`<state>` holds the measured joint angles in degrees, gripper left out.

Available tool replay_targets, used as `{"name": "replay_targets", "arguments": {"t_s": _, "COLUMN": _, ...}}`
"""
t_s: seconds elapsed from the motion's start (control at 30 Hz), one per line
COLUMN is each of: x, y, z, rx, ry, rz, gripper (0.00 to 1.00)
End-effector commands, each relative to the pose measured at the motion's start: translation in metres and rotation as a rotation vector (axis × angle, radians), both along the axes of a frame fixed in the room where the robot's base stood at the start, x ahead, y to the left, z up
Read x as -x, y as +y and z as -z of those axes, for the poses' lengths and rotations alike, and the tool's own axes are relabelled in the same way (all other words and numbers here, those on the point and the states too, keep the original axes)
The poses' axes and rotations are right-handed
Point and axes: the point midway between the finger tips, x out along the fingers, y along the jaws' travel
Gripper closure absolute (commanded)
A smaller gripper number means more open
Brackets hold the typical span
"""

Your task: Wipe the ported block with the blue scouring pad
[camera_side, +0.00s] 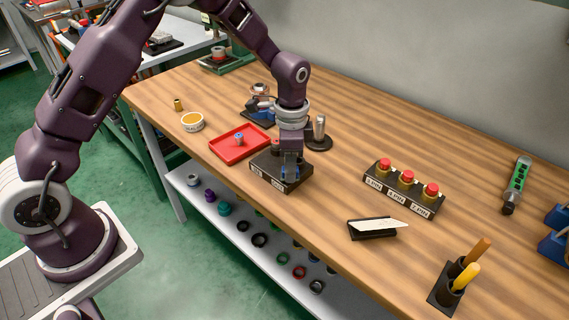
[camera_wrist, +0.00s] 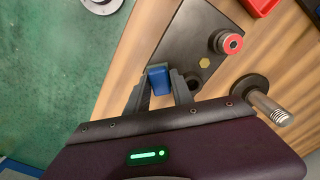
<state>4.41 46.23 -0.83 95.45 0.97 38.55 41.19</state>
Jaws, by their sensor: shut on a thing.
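The ported block (camera_side: 262,175) is a dark, flat block with pale labels on its front face, near the front edge of the bench. In the wrist view the block (camera_wrist: 190,35) shows a gold hexagonal plug and a red-ringed fitting on its top. My gripper (camera_side: 290,174) is over the right part of the block, pointing down. In the wrist view my gripper (camera_wrist: 158,90) is shut on the blue scouring pad (camera_wrist: 158,76), which sits between the fingertips at the block's edge. I cannot tell whether the pad touches the block.
A red tray (camera_side: 226,151) with a small blue-topped part lies left of the block. A metal post on a round black base (camera_side: 319,140) stands close behind. A stand with red knobs (camera_side: 405,188), a white card on a black holder (camera_side: 372,233) and a tool holder (camera_side: 444,295) are to the right.

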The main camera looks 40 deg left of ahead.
Motion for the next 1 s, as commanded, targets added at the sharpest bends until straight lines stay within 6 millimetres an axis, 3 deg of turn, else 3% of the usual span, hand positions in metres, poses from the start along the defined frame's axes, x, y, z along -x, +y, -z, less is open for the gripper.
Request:
{"name": "replay_targets", "arguments": {"t_s": 0.03, "x": -0.002, "y": 0.0, "z": -0.014, "rx": 0.001, "ry": -0.009, "rz": 0.0, "gripper": 1.0}}
{"name": "replay_targets", "arguments": {"t_s": 0.63, "x": -0.001, "y": 0.0, "z": -0.067, "rx": 0.001, "ry": -0.006, "rz": 0.0, "gripper": 1.0}}
{"name": "replay_targets", "arguments": {"t_s": 1.0, "x": -0.001, "y": 0.0, "z": -0.075, "rx": 0.0, "ry": -0.004, "rz": 0.0, "gripper": 1.0}}
